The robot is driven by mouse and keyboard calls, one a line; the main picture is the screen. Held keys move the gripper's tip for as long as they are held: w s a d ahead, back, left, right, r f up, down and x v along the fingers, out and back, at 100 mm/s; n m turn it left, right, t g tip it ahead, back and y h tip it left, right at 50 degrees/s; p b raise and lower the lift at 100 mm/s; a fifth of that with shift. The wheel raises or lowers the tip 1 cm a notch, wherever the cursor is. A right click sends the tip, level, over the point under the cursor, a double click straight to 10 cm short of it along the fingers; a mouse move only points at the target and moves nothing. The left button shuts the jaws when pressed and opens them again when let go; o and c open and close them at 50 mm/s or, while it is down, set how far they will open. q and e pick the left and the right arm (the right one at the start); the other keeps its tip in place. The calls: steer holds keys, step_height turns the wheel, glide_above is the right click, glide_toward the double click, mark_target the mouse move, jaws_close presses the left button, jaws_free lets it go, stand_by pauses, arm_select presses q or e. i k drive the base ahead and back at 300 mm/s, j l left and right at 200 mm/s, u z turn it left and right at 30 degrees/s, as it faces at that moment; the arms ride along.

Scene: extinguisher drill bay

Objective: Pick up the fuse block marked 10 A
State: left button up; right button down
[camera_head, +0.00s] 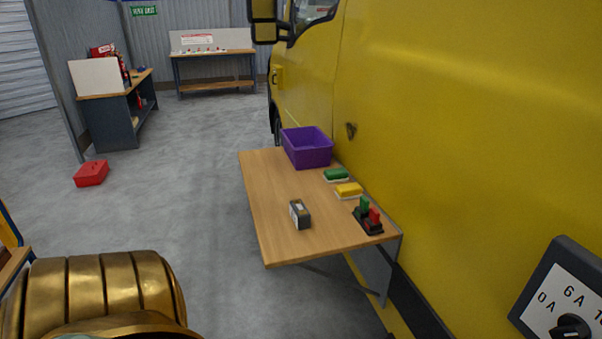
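No marking on any block is legible, so I cannot tell which one is the 10 A fuse block. On the wooden fold-out table (275,190) a green block (336,174) and a yellow block (348,189) lie on pale bases near the truck side. A black holder (371,226) at the near right corner carries an upright green piece (364,204) and a red piece (374,216). A dark grey box-shaped object (300,214) with a pale face stands near the table's middle. Neither of my grippers is in view.
A purple bin (306,150) stands at the table's far end. The yellow truck (470,130) walls the right side, with a dial panel (570,305) reading 0 A and 6 A, cut off at the edge. A red case (91,173) lies on the open floor at left.

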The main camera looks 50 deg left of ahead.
mark_target(298, 212)
steer(key=u, duration=1.7)
